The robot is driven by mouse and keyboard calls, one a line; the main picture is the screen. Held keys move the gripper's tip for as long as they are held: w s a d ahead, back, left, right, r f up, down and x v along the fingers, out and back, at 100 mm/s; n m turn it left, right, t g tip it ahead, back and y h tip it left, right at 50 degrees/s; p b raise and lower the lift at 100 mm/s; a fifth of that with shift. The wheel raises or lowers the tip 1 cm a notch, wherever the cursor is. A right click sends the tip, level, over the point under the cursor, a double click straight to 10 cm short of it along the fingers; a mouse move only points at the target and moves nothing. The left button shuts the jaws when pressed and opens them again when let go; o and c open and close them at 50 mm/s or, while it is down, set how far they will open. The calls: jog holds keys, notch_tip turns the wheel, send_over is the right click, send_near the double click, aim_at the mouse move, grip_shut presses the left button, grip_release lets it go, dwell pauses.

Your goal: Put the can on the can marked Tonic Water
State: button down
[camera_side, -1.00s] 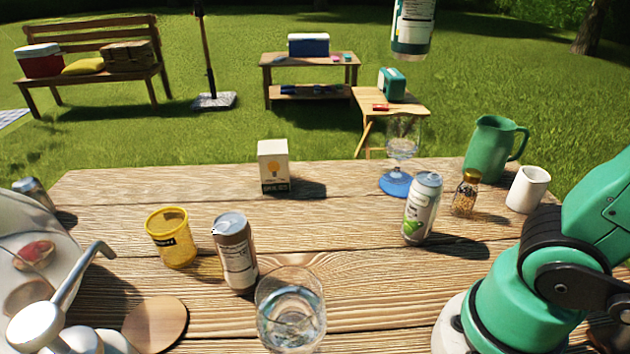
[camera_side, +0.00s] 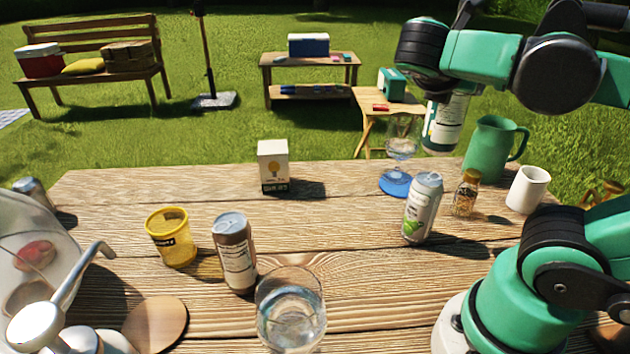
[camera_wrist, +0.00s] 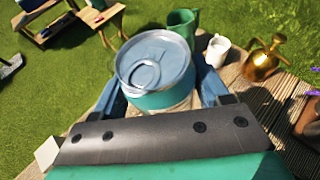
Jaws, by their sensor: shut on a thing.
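My gripper (camera_wrist: 160,90) is shut on a green-and-white can (camera_side: 445,125), whose silver lid (camera_wrist: 153,60) faces the wrist camera. The held can is in the air, slightly tilted, above and to the right of a pale can (camera_side: 422,208) with a green fruit picture. That pale can stands upright on the table, apart from the held one. A brown can (camera_side: 235,255) stands upright left of the middle. I cannot read the words on either standing can.
Near the pale can stand a blue-footed glass (camera_side: 396,183), a spice jar (camera_side: 466,195), a green pitcher (camera_side: 487,150) and a white mug (camera_side: 527,190). A yellow cup (camera_side: 172,240), a carton (camera_side: 273,165) and a clear glass (camera_side: 290,310) stand further left. The table's middle (camera_side: 340,235) is clear.

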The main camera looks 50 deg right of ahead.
aim_at(441, 116)
jog(key=shift+f, duration=2.5)
jog(key=shift+f, duration=0.1)
grip_release()
